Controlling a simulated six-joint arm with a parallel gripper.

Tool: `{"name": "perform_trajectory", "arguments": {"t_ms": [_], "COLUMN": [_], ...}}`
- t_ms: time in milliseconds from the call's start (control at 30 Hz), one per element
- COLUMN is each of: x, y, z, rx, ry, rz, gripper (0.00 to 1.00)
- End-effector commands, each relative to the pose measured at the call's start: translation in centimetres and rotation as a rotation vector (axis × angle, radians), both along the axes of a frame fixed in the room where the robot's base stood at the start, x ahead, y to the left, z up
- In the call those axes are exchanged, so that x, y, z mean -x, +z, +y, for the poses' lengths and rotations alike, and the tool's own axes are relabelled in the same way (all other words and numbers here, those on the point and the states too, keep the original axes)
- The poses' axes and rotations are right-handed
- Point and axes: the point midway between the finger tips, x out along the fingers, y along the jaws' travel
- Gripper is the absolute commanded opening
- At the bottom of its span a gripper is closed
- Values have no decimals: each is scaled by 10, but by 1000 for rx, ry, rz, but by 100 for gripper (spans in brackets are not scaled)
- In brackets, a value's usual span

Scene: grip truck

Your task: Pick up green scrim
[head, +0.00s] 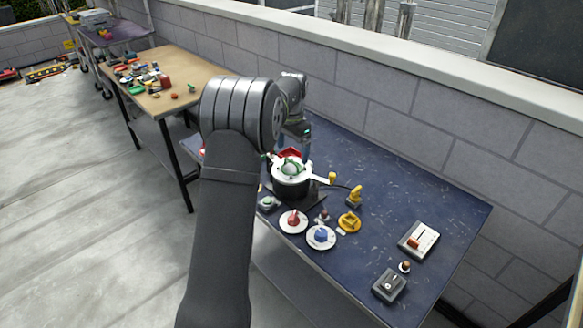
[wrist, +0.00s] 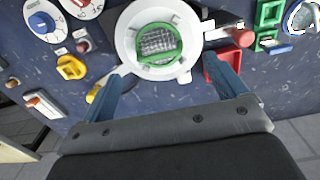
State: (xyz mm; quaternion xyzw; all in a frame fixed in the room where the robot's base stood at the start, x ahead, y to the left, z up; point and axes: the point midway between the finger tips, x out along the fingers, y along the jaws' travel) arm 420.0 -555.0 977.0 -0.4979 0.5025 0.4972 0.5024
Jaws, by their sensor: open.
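The green scrim (wrist: 158,45) is a round wire mesh with a green rim. In the wrist view it sits inside a white ring (wrist: 125,38), at the top centre of the picture. In the head view the scrim (head: 292,168) shows small on top of a black round body with the white ring. My gripper (wrist: 165,82) is open and empty; its two blue-grey fingers are spread wide, with the scrim beyond and between their tips in the wrist view. In the head view my arm partly covers the gripper, and contact is not visible.
Round white dials with a red knob (head: 293,221) and a blue knob (head: 321,236), yellow parts (head: 349,223) and a red block (wrist: 227,72) surround the ring closely. A block wall runs behind.

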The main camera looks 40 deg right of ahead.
Motion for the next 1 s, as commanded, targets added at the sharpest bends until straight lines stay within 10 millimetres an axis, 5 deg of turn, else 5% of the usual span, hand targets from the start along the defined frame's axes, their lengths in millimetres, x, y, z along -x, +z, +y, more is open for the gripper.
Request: {"name": "perform_trajectory", "arguments": {"t_ms": [300,600,867,1000], "x": [1,0,0,0], "y": [-44,-50,-49,-49], "z": [5,4,4,4], "rx": [-2,1,1,1], "ry": [1,1,1,1], "rz": [2,-1,-1,-1], "gripper": [90,90,43,40]}}
